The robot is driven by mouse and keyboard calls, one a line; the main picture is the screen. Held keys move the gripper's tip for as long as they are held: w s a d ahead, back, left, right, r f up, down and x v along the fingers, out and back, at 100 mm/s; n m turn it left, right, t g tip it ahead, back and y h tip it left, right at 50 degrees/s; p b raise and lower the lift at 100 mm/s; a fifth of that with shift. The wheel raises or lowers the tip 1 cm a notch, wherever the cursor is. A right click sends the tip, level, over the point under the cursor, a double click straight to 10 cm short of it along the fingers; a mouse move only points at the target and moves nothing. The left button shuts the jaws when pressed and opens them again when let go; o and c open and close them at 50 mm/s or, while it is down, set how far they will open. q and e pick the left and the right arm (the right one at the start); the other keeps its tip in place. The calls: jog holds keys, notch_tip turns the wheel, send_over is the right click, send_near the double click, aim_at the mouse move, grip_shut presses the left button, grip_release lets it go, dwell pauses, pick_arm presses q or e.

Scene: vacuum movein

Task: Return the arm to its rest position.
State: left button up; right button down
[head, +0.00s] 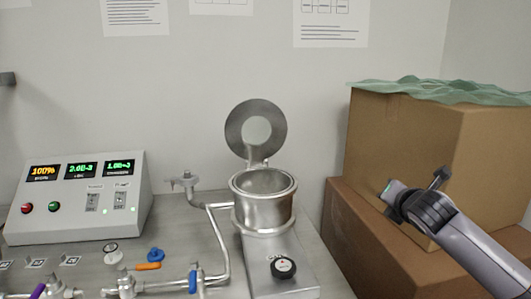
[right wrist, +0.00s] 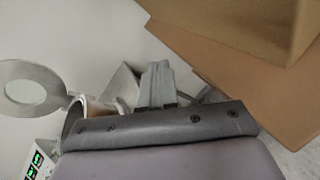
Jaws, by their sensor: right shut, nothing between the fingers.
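My right arm comes in from the lower right in the head view. Its gripper (head: 390,189) is in front of the cardboard boxes, to the right of the metal chamber (head: 264,212) and apart from it. In the right wrist view its fingers (right wrist: 157,84) are together, shut and empty. The lid (right wrist: 15,98) and chamber (right wrist: 92,112) also show at the left of the right wrist view. My left gripper is not in view.
Stacked cardboard boxes (head: 390,130) stand at the right, with green sheeting (head: 430,92) on top. A control box (head: 80,200) with lit displays stands left. Pipes (head: 222,245), valves and a black knob (head: 283,267) are on the grey bench. Air above the chamber is clear.

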jog(key=s+a+f+m+g+y, duration=0.1)
jog(key=s+f+m, duration=0.5)
jog(key=f, duration=0.5)
jog(key=s+f+m+g+y, duration=0.1)
jog(key=s+f+m, duration=0.2)
jog(key=s+f, duration=0.7)
jog(key=s+d+f+m+g+y, duration=0.1)
jog(key=s+f+m, duration=0.5)
jog(key=s, duration=0.5)
jog(key=s+d+f+m+g, duration=0.1)
jog(key=s+f+m, duration=0.5)
jog(key=s, duration=0.4)
jog(key=a+m, duration=0.4)
jog(key=a, duration=0.6)
jog(key=shift+s+a+f+m+t+y, duration=0.2)
jog(key=shift+f+m+t+y, duration=0.1)
jog(key=shift+f+t, duration=0.1)
jog(key=shift+d, duration=0.1)
